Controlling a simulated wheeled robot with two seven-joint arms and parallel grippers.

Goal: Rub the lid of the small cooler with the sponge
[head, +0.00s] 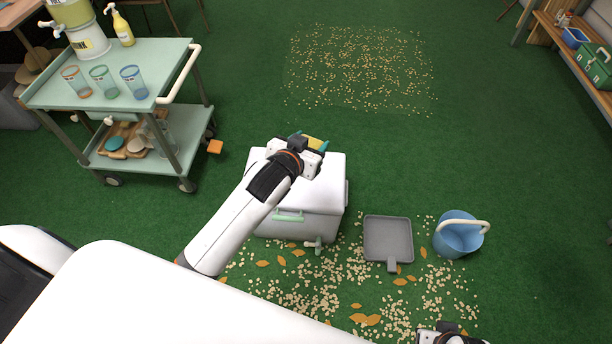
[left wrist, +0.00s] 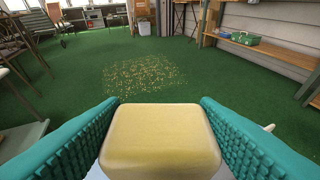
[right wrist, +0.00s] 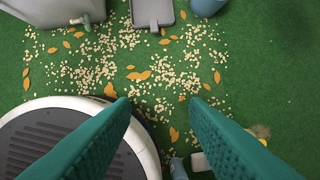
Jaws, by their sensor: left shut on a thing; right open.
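The small cooler (head: 330,184) is a white box with a pale green handle and a spigot at its front, standing on the green floor in the middle of the head view. My left gripper (head: 312,144) is over the far part of its lid. It is shut on the yellow sponge (left wrist: 160,140), which fills the space between the teal fingers in the left wrist view. Only a bit of the sponge shows in the head view; I cannot tell whether it touches the lid. My right gripper (right wrist: 158,112) is open and empty above the floor near my base.
A grey dustpan (head: 388,238) and a blue bucket (head: 458,236) stand right of the cooler. Pale bits and orange leaves litter the floor. A green cart (head: 120,72) with cups stands at left, a wooden shelf (head: 566,50) at far right.

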